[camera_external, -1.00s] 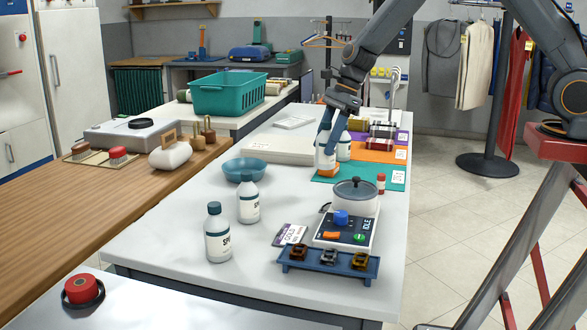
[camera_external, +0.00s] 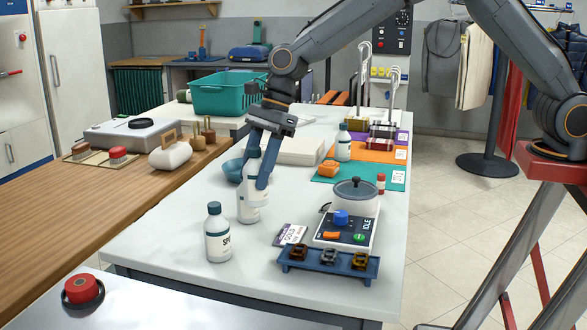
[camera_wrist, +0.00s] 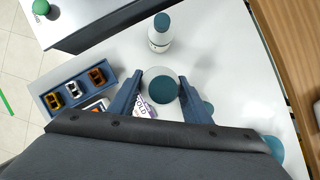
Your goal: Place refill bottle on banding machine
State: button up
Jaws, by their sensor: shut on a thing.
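My gripper (camera_external: 258,170) is shut on a white bottle with a teal cap (camera_wrist: 163,90), above the white table's left part. A similar bottle (camera_external: 217,238) stands nearer the front and shows in the wrist view (camera_wrist: 160,38). Another (camera_external: 343,147) stands by the coloured mats.
A blue rack (camera_external: 328,264) of small clips and a GOLD card (camera_external: 290,234) lie by the machine. A teal bowl (camera_external: 232,171) is beside my gripper. An orange block (camera_external: 329,168) sits on the green mat (camera_external: 357,176).

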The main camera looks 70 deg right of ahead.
jog(key=s+a+n+g+b, duration=0.1)
jog(key=s+a+b, duration=0.15)
jog(key=a, duration=1.35)
jog(key=s+a+n+b, duration=0.1)
jog(key=s+a+b, duration=0.15)
jog(key=a, duration=1.25)
jog(key=shift+n, duration=0.3)
notch_tip(320, 180, down, 10)
jog(key=shift+s+r+p, duration=0.1)
jog(key=shift+r+p, duration=0.15)
jog(key=shift+p, duration=1)
jog(key=shift+f, duration=0.1)
jog(key=o, duration=1.3)
jog(key=shift+c, duration=0.2)
jog(key=b+v, duration=0.2)
jog(key=v, duration=1)
jog(key=shift+d, duration=0.2)
jog(key=shift+s, duration=0.1)
